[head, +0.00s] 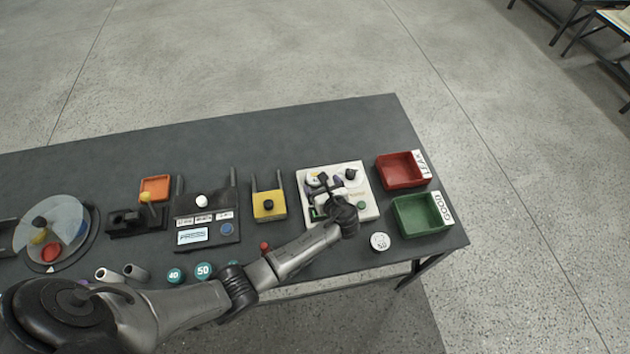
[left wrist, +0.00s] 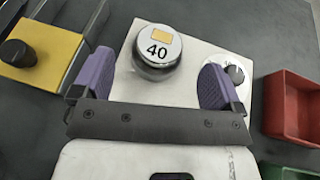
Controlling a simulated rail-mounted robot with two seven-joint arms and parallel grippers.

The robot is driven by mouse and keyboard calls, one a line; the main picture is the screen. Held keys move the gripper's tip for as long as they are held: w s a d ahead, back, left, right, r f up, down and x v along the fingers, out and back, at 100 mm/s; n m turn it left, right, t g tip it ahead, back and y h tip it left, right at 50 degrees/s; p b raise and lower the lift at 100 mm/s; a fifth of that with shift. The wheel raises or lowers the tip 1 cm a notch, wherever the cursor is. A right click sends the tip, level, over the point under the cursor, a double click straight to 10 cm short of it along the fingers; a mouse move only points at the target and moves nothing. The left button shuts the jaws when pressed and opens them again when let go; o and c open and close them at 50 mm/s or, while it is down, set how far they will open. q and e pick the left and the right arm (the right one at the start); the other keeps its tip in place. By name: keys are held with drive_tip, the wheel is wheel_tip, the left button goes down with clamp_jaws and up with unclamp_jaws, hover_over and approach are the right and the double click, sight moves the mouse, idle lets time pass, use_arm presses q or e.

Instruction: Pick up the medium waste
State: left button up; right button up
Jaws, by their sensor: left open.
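No label names the medium waste, so I cannot tell which object it is. A round metal weight marked 40 with a yellow square (left wrist: 157,50) sits on the white board (head: 368,210) on the table. My left gripper (head: 326,186) is over this board in the head view and hides part of it. In the left wrist view its purple fingers are open (left wrist: 158,82), and the weight shows between and beyond them, not gripped. A white disc with a dark knob (left wrist: 236,74) is just right of the right finger. My right gripper is not in view.
A red bin (head: 402,169) and a green bin (head: 420,215) stand right of the board. A white disc marked 50 (head: 380,241) lies near the front edge. A yellow block fixture (head: 269,205) is left of the board. Teal discs (head: 204,271) lie near the arm.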

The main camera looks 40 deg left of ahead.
sight(315, 176)
use_arm(q)
drive_tip(key=x, duration=0.2)
drive_tip(key=b+x, duration=0.1)
drive_tip(key=x, duration=0.1)
drive_tip(key=shift+w+a+f, duration=0.2)
drive_tip(key=shift+f, duration=0.2)
drive_tip(key=shift+w+a+f, duration=0.15)
drive_tip(key=shift+w+a, duration=0.05)
drive_tip(key=shift+a, duration=0.2)
drive_tip(key=c, duration=1.1)
